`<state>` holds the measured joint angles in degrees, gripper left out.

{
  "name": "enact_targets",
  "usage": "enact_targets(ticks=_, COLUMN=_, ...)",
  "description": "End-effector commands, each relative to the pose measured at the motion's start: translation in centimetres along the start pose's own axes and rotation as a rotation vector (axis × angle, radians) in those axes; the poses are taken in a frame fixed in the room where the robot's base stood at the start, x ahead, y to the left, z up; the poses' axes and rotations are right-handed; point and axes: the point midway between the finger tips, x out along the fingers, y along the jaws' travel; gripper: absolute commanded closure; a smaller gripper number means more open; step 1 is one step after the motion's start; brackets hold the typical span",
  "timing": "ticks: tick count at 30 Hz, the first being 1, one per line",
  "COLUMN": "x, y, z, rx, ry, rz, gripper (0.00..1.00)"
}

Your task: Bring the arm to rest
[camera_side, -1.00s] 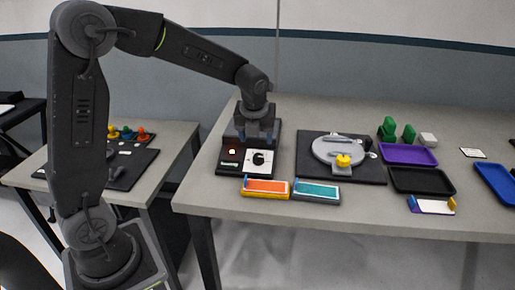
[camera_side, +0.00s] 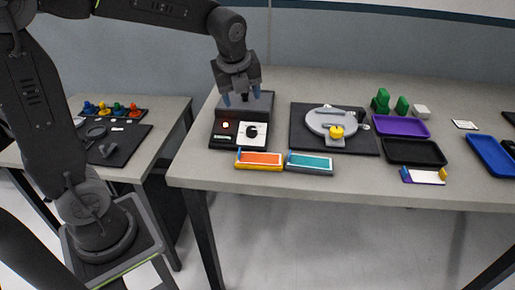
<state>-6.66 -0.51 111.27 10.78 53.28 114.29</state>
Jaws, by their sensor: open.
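My gripper (camera_side: 242,98) points down with its two blue-grey fingertips apart and nothing between them. In the picture it overlaps the back of a black control box (camera_side: 222,142) on the table; the height between them is hard to tell.
On the table (camera_side: 300,200) are an orange-topped block (camera_side: 259,160), a teal-topped block (camera_side: 310,162), a black mat with a grey disc (camera_side: 322,120), a purple tray (camera_side: 400,126), a black tray (camera_side: 414,152) and a blue tray (camera_side: 487,152). A side table (camera_side: 150,172) holds coloured knobs.

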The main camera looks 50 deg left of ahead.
Motion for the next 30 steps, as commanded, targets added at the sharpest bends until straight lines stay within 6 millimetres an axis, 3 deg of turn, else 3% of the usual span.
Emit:
enact_targets(ticks=3, x=-2.3, y=1.9, z=-2.0, rx=-0.301, ry=0.013, rz=-0.046, gripper=0.38)
enact_targets(ticks=9, x=-5.0, y=5.1, z=-5.2, rx=-0.821, ry=0.07, rz=-0.104, gripper=0.38)
enact_targets(ticks=18, x=-6.8, y=10.2, z=-9.9, rx=-1.573, ry=0.218, rz=-0.136, gripper=0.38)
enact_targets(ticks=24, x=-7.0, y=12.2, z=-11.8, rx=-1.9, ry=0.301, rz=-0.117, gripper=0.38)
enact_targets(ticks=30, x=-6.9, y=12.8, z=-12.3, rx=-2.001, ry=0.327, rz=-0.104, gripper=0.38)
